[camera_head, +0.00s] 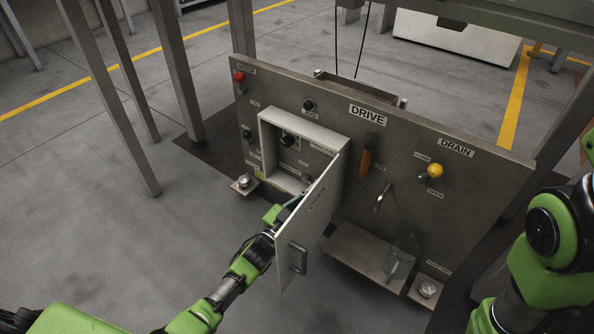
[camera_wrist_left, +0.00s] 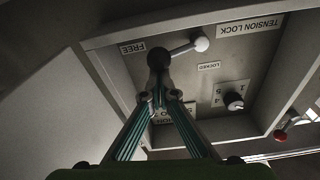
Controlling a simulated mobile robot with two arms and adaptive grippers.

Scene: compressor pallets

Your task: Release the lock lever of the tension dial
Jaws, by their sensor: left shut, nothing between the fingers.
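The open cabinet (camera_head: 297,120) shows the tension dial (camera_head: 287,138) on its back wall; in the left wrist view the dial is a black knob (camera_wrist_left: 233,100) beside a number scale. The FREE label (camera_wrist_left: 132,47) is on the other side. My left gripper (camera_wrist_left: 160,92) is shut and empty, its tips in front of or against the dark piece; contact is unclear. My right gripper is out of view.
The cabinet door (camera_head: 308,218) stands open just right of my left gripper (camera_head: 298,202). The DRIVE and DRAIN panel has an orange handle (camera_head: 367,162), a yellow knob (camera_head: 435,170) and a red knob (camera_head: 239,76). A shelf (camera_head: 350,250) with a clear container (camera_head: 402,258) juts out below.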

